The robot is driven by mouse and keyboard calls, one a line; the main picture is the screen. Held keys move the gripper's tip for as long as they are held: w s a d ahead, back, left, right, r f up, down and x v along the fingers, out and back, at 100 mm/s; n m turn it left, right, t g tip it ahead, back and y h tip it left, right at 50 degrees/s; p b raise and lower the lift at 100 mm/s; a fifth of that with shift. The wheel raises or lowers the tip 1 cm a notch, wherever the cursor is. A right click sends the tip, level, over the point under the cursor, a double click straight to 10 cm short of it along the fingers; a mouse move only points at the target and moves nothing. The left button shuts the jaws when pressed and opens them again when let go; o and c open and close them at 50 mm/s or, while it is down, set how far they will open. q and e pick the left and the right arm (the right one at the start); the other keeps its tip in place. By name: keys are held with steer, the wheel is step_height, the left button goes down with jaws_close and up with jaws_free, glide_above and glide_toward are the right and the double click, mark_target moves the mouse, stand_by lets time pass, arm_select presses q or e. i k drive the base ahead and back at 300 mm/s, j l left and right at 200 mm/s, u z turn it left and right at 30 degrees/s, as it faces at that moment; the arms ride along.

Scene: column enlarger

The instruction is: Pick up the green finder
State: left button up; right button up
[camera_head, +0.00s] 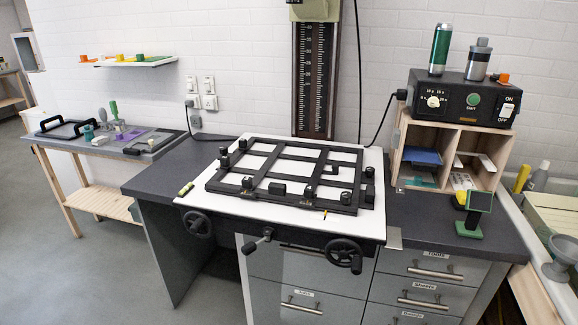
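The green finder (469,229) stands upright on the dark worktop at the right, with a green base and a tilted dark plate in a green frame on top. It stands in front of the wooden shelf box (449,147) and is clear of the baseboard. A small yellow part shows behind its tilted plate. Neither of my grippers is in the head view.
The enlarger baseboard (196,198) with a black masking frame (283,205) fills the middle, with handwheels (344,255) at its front. A timer (459,98) bearing a green cylinder (440,50) tops the shelf box. A sink area (556,215) lies right. Drawers (436,268) are shut below.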

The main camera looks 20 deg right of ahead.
mark_target(478, 202)
steer(key=z, duration=1.7)
